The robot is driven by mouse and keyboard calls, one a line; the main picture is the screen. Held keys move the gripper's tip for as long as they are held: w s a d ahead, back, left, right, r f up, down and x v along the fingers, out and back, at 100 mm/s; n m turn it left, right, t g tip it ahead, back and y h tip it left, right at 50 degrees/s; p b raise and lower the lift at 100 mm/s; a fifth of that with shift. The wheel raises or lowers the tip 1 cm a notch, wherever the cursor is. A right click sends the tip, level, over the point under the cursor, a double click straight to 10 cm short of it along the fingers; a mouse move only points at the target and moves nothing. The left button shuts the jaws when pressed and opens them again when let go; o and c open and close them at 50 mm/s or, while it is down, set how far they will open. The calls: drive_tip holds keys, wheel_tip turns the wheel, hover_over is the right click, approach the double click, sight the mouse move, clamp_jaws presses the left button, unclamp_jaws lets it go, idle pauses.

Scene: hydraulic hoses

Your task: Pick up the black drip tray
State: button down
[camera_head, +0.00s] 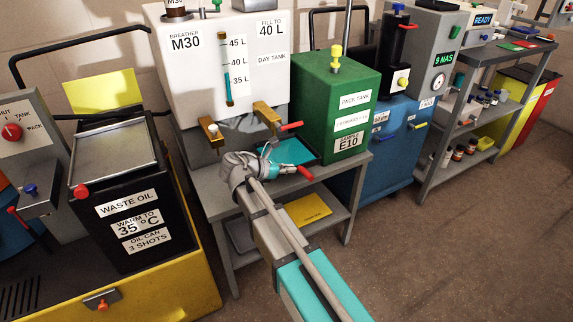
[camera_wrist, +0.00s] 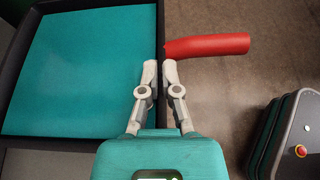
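The black drip tray (camera_wrist: 22,60) has a dark rim and a flat teal inside. It fills the left of the wrist view. In the head view its teal inside (camera_head: 291,151) shows below the taps of the white day tank, on the grey stand, partly hidden by my arm. My gripper (camera_wrist: 160,70) is at the tray's right-hand edge in the wrist view. Its fingers are nearly together, one on each side of the thin dark rim, and look shut on it. I cannot tell whether the tray is clear of the stand.
A red tap lever (camera_wrist: 207,45) crosses close beyond my fingertips. The white day tank (camera_head: 225,70) with brass taps stands behind the tray. The green sample tank (camera_head: 310,110) is close on the right. A yellow item (camera_head: 309,211) lies on the stand's lower shelf. Floor is free at right.

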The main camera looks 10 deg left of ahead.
drive_tip(key=s+d+r+p, duration=0.1)
drive_tip(key=s+d, duration=0.1)
drive_tip(key=s+d+r+p, duration=0.2)
drive_tip(key=s, duration=0.1)
drive_tip(key=s+d+r+p, duration=0.1)
drive_tip(key=s+d+r, duration=0.1)
drive_tip(key=s, duration=0.1)
drive_tip(key=shift+d+r, duration=0.15)
drive_tip(key=shift+d, duration=0.05)
idle(0.5)
